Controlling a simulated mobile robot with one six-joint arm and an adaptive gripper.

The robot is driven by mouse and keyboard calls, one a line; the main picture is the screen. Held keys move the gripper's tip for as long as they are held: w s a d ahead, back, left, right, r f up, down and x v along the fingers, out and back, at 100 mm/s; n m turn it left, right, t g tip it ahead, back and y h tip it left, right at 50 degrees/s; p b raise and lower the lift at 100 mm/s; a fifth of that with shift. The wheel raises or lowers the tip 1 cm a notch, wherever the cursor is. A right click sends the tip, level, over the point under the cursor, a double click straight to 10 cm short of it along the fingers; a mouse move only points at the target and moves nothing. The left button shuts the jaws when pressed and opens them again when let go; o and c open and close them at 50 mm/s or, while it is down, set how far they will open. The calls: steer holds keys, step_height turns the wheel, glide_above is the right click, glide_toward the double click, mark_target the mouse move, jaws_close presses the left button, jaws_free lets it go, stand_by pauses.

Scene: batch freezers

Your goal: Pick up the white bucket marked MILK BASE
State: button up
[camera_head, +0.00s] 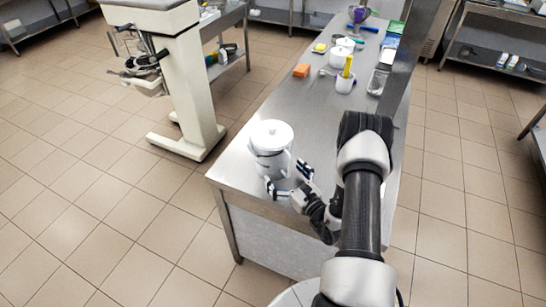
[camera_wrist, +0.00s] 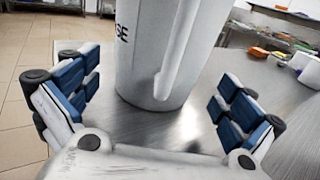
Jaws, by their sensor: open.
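The white bucket (camera_head: 271,150) has a lid with a knob and stands upright at the near left corner of the steel table. In the wrist view the bucket (camera_wrist: 150,50) fills the upper middle, with its handle facing right of centre and the dark letters "SE" at its upper left; the rest of the marking is out of view. My gripper (camera_head: 291,179) is open and empty at the bucket's near right side. In the wrist view its blue-padded fingers (camera_wrist: 157,97) are spread left and right, with the bucket beyond and between them, apparently untouched.
The steel table (camera_head: 240,167) runs away from me. Farther along it are an orange block (camera_head: 301,71), a white container with a yellow item (camera_head: 345,82), lidded white pots (camera_head: 339,56) and a metal tray (camera_head: 377,82). A pale machine (camera_head: 181,80) stands on the floor to the left.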

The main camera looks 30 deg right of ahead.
steer(key=w, duration=0.4)
steer(key=shift+w+a, duration=0.3)
steer(key=shift+w, duration=0.05)
steer(key=c, duration=1.3)
steer(key=shift+r, duration=0.15)
steer(key=shift+c, duration=0.5)
